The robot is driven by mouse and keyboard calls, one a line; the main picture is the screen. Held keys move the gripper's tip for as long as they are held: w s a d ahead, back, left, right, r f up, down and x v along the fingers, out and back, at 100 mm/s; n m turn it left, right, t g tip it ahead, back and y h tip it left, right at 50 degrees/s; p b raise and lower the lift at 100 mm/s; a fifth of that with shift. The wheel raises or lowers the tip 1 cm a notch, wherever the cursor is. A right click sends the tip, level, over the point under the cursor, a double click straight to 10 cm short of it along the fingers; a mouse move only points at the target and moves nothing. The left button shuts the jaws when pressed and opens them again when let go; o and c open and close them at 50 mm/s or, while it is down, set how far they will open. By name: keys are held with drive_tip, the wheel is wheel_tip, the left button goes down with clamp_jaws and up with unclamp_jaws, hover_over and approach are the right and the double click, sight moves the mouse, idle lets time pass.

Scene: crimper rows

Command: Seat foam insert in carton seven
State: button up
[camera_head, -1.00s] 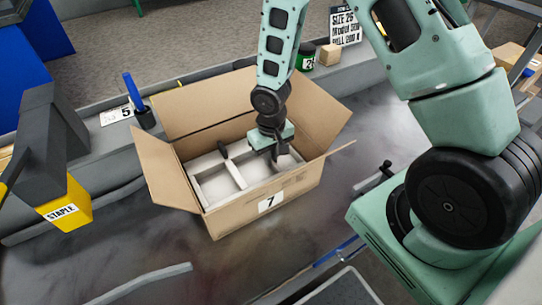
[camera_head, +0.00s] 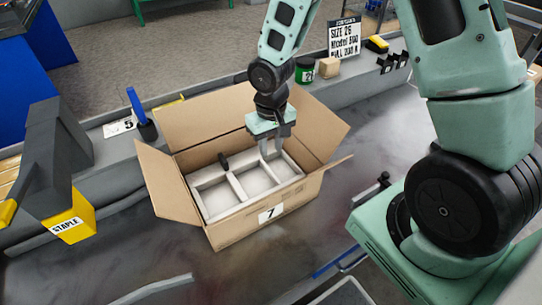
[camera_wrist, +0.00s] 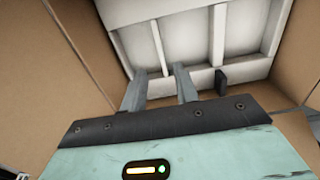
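The open carton marked 7 (camera_head: 240,233) stands on the dark bench with its flaps spread outward. The white foam insert (camera_head: 233,189) lies inside it, with its walled compartments facing up. It looks roughly level, but I cannot tell whether it touches the carton floor. The insert also shows in the wrist view (camera_wrist: 190,75). A small dark upright piece (camera_head: 223,160) stands at its far side. My gripper (camera_head: 271,155) is over the far right part of the carton. In the wrist view my fingers (camera_wrist: 160,72) are apart with nothing between them, close to the insert's edge.
A yellow-and-grey stapler (camera_head: 70,222) is at the left. A blue-handled tool in a black holder (camera_head: 140,110) stands by a card marked 5. A green tin (camera_head: 304,70) and small brown block (camera_head: 328,68) are behind.

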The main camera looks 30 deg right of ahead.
drive_tip(key=s+a+r+n, duration=0.3)
drive_tip(key=s+a+r, duration=0.3)
drive_tip(key=s+r, duration=0.2)
drive_tip(key=s+a+r+n, duration=0.4)
drive_tip(key=s+a+r, duration=0.3)
drive_tip(key=s, duration=0.5)
drive_tip(key=shift+s+r+n+y, duration=0.3)
drive_tip(key=shift+r, duration=0.45)
drive_tip(key=shift+a, duration=0.1)
